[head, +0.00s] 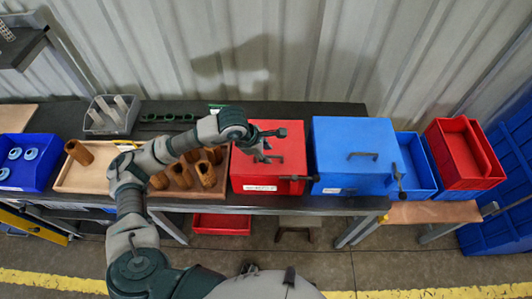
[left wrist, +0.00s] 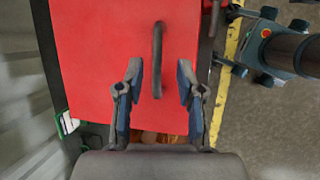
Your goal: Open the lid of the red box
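The red box (head: 288,159) stands on the dark workbench, its lid down. In the left wrist view its flat red lid (left wrist: 90,60) fills much of the picture, with a dark bar handle (left wrist: 157,60) on it. My left gripper (head: 262,152) is over the left part of the box. In the left wrist view the left gripper (left wrist: 159,75) is open, one finger on each side of the handle's near end. I cannot tell whether the fingers touch the lid. My right gripper is in neither view.
A blue box (head: 345,135) with a similar handle stands close on the right. A wooden tray (head: 75,179) with brown cylinders is on the left, partly behind my left arm. Open blue (head: 418,170) and red (head: 470,182) bins are farther right. A red bin (head: 222,224) sits below the bench.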

